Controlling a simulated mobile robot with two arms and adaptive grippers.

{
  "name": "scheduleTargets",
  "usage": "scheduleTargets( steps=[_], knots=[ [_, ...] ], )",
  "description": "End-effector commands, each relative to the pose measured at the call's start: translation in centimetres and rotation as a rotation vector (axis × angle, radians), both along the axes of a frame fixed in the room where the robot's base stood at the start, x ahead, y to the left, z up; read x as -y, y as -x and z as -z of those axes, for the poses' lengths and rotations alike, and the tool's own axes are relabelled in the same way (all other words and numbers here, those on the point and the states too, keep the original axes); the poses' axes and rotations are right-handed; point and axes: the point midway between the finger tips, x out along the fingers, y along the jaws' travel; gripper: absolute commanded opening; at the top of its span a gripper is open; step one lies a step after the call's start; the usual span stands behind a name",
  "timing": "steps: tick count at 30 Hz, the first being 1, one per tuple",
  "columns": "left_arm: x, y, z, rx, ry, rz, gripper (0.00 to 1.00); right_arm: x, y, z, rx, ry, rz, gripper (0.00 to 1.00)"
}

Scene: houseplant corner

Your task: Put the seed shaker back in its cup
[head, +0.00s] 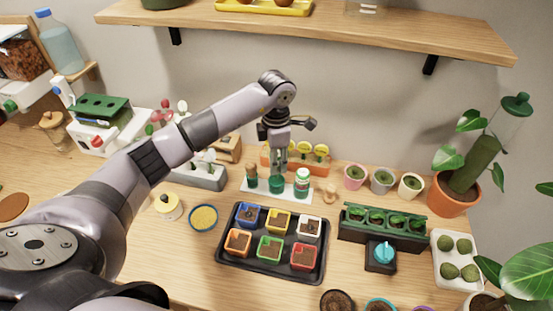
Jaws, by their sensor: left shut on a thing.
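My left gripper (279,161) points down over the white holder (262,189) at the back middle of the table. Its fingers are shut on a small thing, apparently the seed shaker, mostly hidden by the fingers. Directly below is the green middle cup (277,184) of the holder. I cannot tell whether the shaker's lower end is inside this cup or just above it. My right gripper is not in view.
A black tray (227,266) of several coloured seedling pots lies in front of the holder. An orange rack (321,164) with yellow round tops stands close behind. Small pots (382,180) and a green planter (352,235) are to the right. A wooden shelf (330,30) hangs above.

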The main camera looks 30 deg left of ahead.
Motion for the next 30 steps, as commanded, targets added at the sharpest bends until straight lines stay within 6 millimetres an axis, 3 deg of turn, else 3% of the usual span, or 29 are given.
scheduleTargets(
  steps=[30],
  knots=[
    [0.05,-0.07,0.02,0.000,0.000,0.000,0.05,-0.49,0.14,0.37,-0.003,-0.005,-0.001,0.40]
  ],
)
